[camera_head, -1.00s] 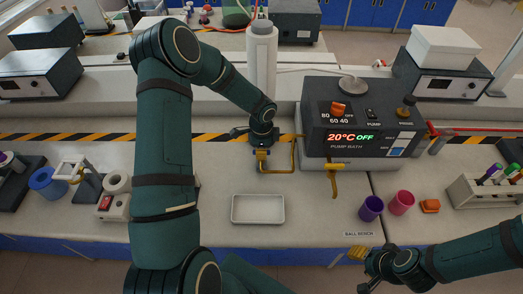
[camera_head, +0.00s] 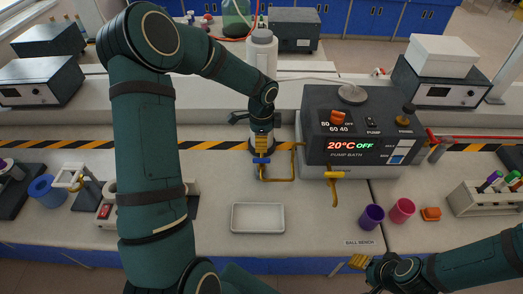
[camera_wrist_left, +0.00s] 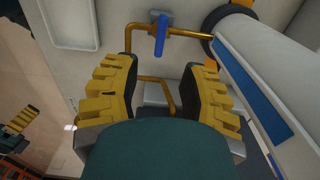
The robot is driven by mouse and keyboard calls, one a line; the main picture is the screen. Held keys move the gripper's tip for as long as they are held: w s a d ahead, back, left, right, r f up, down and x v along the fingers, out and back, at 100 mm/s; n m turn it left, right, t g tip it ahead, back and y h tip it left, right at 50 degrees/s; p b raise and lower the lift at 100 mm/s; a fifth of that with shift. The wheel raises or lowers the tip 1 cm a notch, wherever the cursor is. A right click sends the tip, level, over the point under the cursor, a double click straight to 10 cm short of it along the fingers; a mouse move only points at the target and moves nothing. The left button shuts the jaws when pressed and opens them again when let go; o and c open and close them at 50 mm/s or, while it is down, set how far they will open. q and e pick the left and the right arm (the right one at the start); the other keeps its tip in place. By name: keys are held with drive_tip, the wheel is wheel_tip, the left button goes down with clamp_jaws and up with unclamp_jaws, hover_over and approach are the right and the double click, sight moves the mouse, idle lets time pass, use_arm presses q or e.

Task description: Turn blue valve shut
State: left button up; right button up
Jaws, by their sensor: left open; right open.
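The blue valve handle (camera_head: 261,161) sits on a brass pipe (camera_head: 291,165) left of the pump bath (camera_head: 360,125). In the left wrist view the blue handle (camera_wrist_left: 160,34) lies across the pipe (camera_wrist_left: 185,33), ahead of the fingers. My left gripper (camera_head: 262,146) is just behind the handle in the head view, apart from it. In the left wrist view its two yellow-padded fingers (camera_wrist_left: 157,80) are spread with nothing between them but part of the pipework behind. My right gripper (camera_head: 358,262) is open and empty at the bench's front edge.
A white tray (camera_head: 258,230) lies in front of the valve. A purple cup (camera_head: 371,217), a pink cup (camera_head: 402,210) and an orange block (camera_head: 431,214) stand at right. A white bottle (camera_head: 262,62) stands behind the left gripper.

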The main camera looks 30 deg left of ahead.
use_arm(q)
wheel_tip(320, 180, up, 2)
drive_tip(key=shift+r, duration=0.2)
drive_tip(key=shift+s+f, duration=0.1)
drive_tip(key=shift+s, duration=0.05)
use_arm(e)
drive_tip(key=shift+s, duration=0.1)
idle(0.3)
